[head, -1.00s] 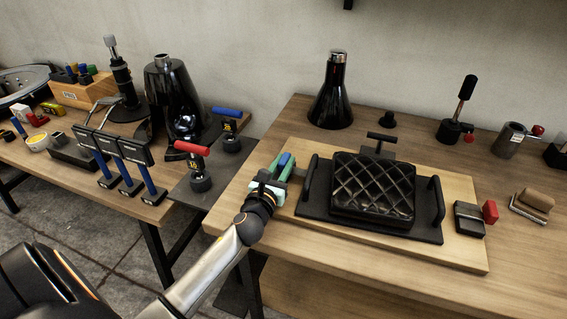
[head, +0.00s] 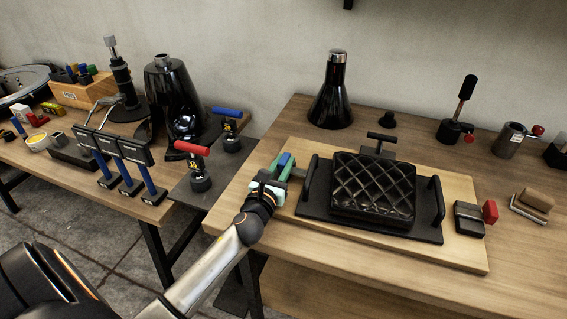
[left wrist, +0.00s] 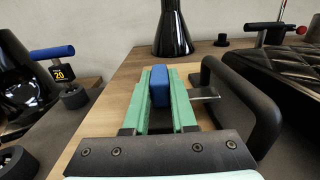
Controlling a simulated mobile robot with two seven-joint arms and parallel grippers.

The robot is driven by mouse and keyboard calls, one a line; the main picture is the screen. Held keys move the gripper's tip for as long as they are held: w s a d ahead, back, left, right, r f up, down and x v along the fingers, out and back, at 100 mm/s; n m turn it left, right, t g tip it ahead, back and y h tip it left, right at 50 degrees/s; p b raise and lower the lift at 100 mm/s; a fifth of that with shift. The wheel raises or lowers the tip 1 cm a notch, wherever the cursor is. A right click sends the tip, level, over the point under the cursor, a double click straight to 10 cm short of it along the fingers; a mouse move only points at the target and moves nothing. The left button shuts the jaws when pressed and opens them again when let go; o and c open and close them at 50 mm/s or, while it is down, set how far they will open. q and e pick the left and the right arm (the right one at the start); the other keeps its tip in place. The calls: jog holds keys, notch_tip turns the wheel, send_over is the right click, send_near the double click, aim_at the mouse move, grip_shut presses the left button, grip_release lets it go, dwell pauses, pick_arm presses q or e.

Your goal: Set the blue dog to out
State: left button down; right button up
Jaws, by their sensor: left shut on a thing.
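The blue dog (head: 284,160) is a small blue block at the left edge of the wooden board, beside the black plate with the quilted pad. My left gripper (head: 277,170) has its green fingers closed around it. In the left wrist view the blue dog (left wrist: 160,86) stands between the two green fingertips (left wrist: 163,97), its top and near face showing. A short metal bar (left wrist: 205,94) sticks out to the right of the fingers, toward the black handle. The dog's lower part and any joint to the plate are hidden. My right gripper is not in view.
The black plate (head: 312,210) carries a quilted black pad (head: 372,188) between two upright handles (head: 437,200). A black cone (head: 334,100) stands behind.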

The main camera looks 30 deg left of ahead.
pick_arm(q)
jog(key=a, duration=0.2)
jog(key=s+a, duration=0.1)
jog(key=a, duration=0.1)
jog(key=shift+a, duration=0.4)
jog(key=c, duration=0.7)
grip_release()
jog(key=shift+s+a, duration=0.1)
jog(key=shift+c, duration=0.2)
jog(key=shift+s+d, duration=0.2)
jog(key=shift+s, duration=0.25)
jog(key=v, duration=1)
jog(key=shift+s+f+b, duration=0.1)
jog(key=shift+s+b, duration=0.25)
jog(key=shift+s, duration=0.4)
jog(key=shift+d, duration=0.1)
